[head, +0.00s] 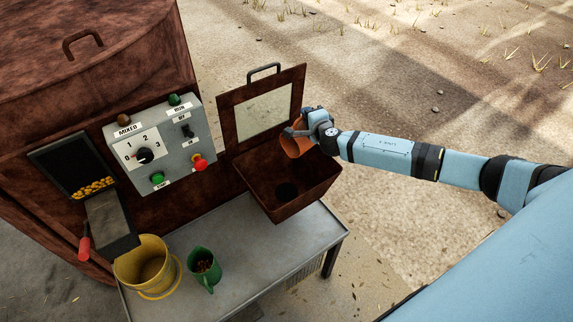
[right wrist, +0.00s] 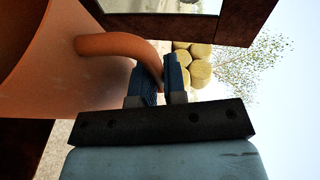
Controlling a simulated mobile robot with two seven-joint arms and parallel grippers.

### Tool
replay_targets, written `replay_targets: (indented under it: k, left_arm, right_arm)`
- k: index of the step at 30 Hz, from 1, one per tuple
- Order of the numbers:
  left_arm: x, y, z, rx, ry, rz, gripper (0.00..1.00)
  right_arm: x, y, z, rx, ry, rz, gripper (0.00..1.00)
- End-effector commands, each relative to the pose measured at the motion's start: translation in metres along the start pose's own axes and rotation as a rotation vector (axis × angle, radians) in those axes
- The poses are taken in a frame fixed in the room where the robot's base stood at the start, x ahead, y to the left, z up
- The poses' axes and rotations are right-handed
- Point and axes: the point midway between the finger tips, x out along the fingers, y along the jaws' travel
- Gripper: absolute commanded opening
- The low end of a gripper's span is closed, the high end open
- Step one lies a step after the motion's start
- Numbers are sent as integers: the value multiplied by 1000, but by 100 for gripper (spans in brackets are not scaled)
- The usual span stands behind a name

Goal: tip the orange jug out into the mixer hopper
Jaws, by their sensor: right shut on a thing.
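The orange jug (head: 293,147) is held above the right side of the mixer hopper (head: 289,191), tilted. In the right wrist view the jug's body (right wrist: 38,62) fills the left side, and its handle (right wrist: 122,45) runs between the blue finger pads. My right gripper (head: 308,127) is shut on that handle; it also shows in the right wrist view (right wrist: 160,82). The hopper is an open rusty box with a dark hole in its floor, and its lid (head: 264,108) stands raised behind it. I see nothing pouring from the jug. My left gripper is not in view.
A grey control panel (head: 156,147) with knob and buttons is on the rusty mixer. Left of it, a chute (head: 110,221) with a red handle hangs above a yellow bucket (head: 143,265). A green jug (head: 205,268) with brown contents stands on the grey table (head: 243,262).

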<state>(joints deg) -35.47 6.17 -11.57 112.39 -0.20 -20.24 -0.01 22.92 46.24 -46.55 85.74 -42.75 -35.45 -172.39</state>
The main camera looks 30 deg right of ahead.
Motion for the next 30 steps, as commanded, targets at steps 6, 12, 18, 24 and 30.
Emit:
replay_targets:
  k: [6, 12, 18, 24, 30]
  left_arm:
    - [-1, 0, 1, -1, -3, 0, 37]
    - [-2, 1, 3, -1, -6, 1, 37]
    - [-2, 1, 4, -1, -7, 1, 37]
    - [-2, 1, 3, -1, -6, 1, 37]
    - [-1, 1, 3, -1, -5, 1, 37]
  right_arm:
    - [-1, -4, 3, -28, 7, -14, 0]
    - [-4, -5, 6, -52, 12, -24, 0]
    - [-5, -8, 10, -76, 17, -36, 0]
    - [-7, -10, 14, -100, 23, -46, 0]
    - [-9, -11, 17, -125, 29, -56, 0]
